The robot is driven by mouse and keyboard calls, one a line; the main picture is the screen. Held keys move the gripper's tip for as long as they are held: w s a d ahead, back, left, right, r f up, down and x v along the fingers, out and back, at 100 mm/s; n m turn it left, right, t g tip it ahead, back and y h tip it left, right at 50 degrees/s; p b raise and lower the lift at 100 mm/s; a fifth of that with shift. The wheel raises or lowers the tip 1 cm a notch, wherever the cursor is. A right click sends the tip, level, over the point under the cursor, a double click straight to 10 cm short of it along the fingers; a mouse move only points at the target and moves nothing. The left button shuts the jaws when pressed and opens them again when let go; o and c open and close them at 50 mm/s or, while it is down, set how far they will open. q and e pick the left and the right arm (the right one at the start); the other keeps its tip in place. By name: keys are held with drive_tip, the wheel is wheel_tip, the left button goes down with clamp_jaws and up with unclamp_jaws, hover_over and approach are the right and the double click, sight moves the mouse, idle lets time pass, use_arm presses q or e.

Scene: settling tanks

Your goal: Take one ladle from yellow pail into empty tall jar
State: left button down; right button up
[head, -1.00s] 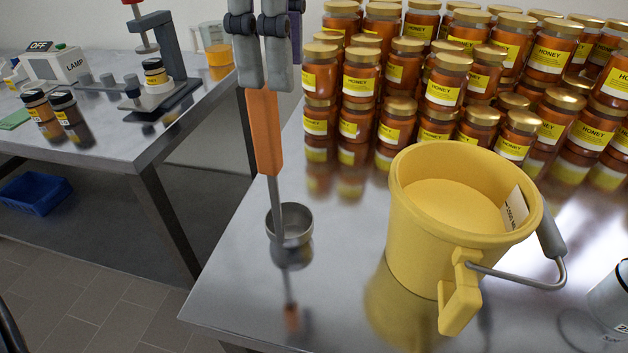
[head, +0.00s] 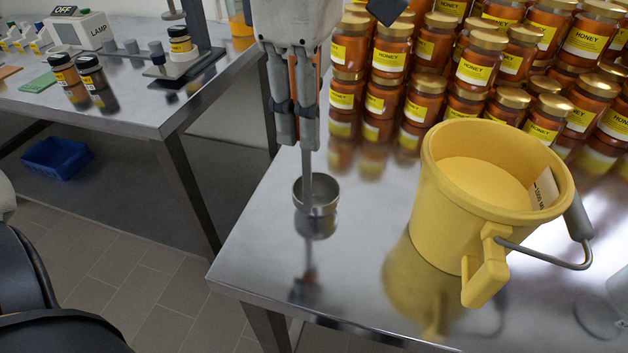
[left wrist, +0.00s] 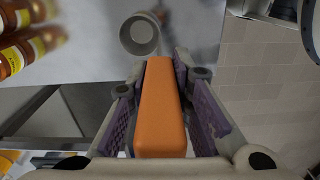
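The ladle stands upright on the steel table, its grey bowl (head: 316,202) low over the tabletop, left of the yellow pail (head: 468,215). My left gripper (head: 297,142) points down with its fingers around the orange handle, which they mostly hide in the head view. In the left wrist view the handle (left wrist: 161,110) lies between the two finger pads, and the bowl (left wrist: 140,36) is beyond. Whether both pads press on it is unclear. The pail holds pale yellow content. A pale vessel (head: 621,290) is cut off at the right edge; I cannot tell whether it is the tall jar. My right gripper is out of view.
Stacked honey jars (head: 430,60) fill the table's back, close to my left gripper. The pail's grey bail (head: 550,257) sticks out right. A second table (head: 120,105) with a lamp box stands left across a gap. The front left tabletop is clear.

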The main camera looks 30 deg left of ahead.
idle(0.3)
use_arm(q)
drive_tip(key=shift+r, duration=0.35)
wheel_tip(320, 180, up, 3)
drive_tip(key=shift+s+d+r, duration=0.1)
drive_tip(key=shift+d, duration=0.05)
drive_tip(key=s+d+r, duration=0.7)
drive_tip(key=s+r, duration=0.2)
drive_tip(key=s, duration=0.2)
drive_tip(key=shift+s, duration=0.4)
drive_tip(key=shift+s+r, duration=0.1)
drive_tip(key=shift+r, duration=0.1)
drive_tip(key=shift+f, duration=0.1)
